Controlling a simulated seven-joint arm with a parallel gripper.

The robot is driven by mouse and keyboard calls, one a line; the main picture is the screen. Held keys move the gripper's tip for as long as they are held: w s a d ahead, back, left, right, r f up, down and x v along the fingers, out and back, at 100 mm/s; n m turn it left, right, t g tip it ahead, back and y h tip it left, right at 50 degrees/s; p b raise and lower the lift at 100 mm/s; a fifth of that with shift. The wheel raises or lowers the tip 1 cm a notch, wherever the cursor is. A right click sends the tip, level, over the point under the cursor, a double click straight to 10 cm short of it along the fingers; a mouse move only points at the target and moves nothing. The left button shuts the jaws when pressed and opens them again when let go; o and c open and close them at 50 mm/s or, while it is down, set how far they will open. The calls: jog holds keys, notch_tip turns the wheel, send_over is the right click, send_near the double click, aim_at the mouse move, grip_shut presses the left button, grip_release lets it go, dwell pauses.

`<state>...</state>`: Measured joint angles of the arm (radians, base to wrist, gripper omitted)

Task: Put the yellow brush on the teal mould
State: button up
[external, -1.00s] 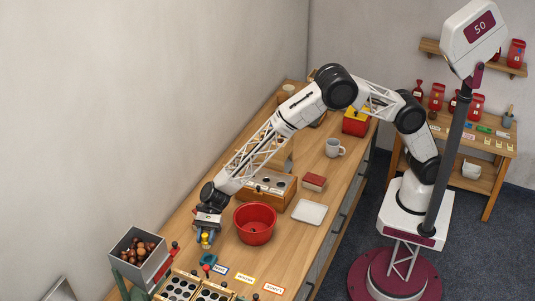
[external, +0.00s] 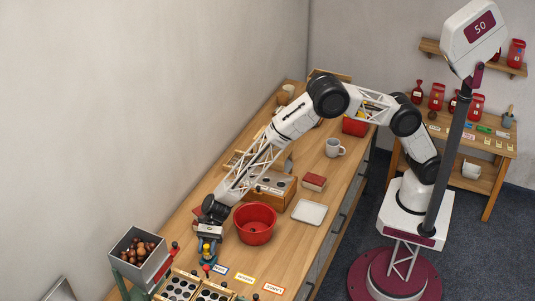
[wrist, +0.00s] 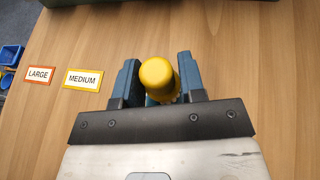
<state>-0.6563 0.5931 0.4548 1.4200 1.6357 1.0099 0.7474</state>
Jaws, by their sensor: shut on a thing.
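The yellow brush (wrist: 158,76) is upright between the two blue fingers of my gripper (wrist: 155,82), which is shut on it. In the external view my gripper (external: 208,243) is low over the bench, left of the red bowl, with the brush's yellow part (external: 207,247) just showing. The teal mould (external: 208,261) shows directly below the brush. I cannot tell whether the brush touches it. In the wrist view the brush and fingers mostly hide the mould.
A red bowl (external: 255,224) stands close to the right of my gripper. A grey bin of chestnuts (external: 139,252) is to the left. Trays with round holes (external: 196,290) lie in front, beside MEDIUM (external: 244,278) and LARGE (external: 273,288) cards. A white dish (external: 309,212) lies farther right.

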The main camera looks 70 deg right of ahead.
jog(key=shift+f, duration=0.35)
jog(key=shift+f, duration=0.15)
jog(key=o, duration=0.9)
jog(key=shift+d, duration=0.1)
jog(key=shift+w+d+r, duration=0.2)
jog(key=shift+d+r, duration=0.2)
jog(key=shift+d, duration=0.2)
jog(key=v, duration=0.3)
jog(key=shift+d+r, duration=0.15)
jog(key=shift+d, duration=0.1)
jog(key=shift+r, duration=3.5)
